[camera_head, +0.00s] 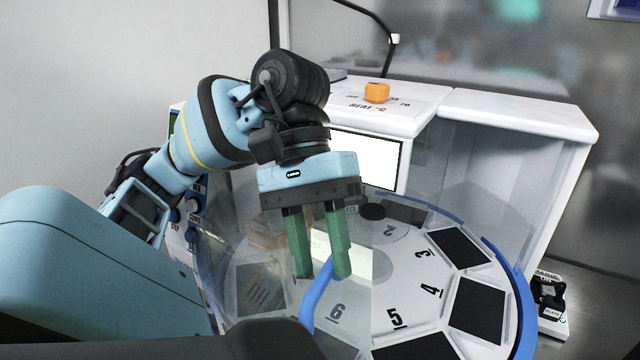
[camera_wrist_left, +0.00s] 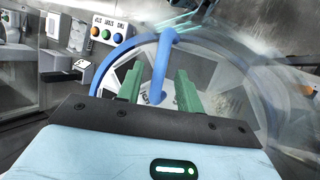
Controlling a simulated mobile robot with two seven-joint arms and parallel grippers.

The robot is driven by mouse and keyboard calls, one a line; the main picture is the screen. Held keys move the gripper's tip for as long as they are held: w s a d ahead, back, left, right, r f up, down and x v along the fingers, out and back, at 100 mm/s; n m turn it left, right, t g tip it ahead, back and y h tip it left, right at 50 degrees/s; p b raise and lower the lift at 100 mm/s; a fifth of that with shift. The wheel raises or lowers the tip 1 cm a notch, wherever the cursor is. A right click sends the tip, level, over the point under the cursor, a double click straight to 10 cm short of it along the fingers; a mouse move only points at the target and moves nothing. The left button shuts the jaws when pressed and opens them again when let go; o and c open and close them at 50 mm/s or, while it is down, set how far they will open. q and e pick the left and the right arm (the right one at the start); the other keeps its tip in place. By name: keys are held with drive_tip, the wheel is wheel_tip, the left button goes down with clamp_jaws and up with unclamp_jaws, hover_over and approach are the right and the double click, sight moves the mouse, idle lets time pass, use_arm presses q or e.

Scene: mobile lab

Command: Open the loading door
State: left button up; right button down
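The loading door is a clear curved panel (camera_head: 235,300) with a blue bar handle (camera_head: 318,295). In the head view it stands in front of the left part of a round numbered carousel (camera_head: 405,290). My left gripper (camera_head: 322,275), with two green fingers, points down at the handle. The wrist view shows the blue handle (camera_wrist_left: 160,70) between the spread fingers (camera_wrist_left: 158,92), with a gap on both sides. The fingers look open and not closed on it. The fingers hide part of the handle in the head view. My right gripper is not in view.
The white machine housing (camera_head: 530,115) surrounds the carousel, with an orange knob (camera_head: 376,93) on top and a screen (camera_head: 370,160) behind my gripper. Coloured buttons (camera_wrist_left: 106,34) show in the wrist view. A small black device (camera_head: 550,300) stands at the right.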

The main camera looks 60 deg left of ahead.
use_arm(q)
drive_tip(key=p+v, duration=0.2)
drive_tip(key=v, duration=0.5)
drive_tip(key=shift+a+r, duration=0.25)
drive_tip(key=shift+r, duration=0.05)
idle(0.7)
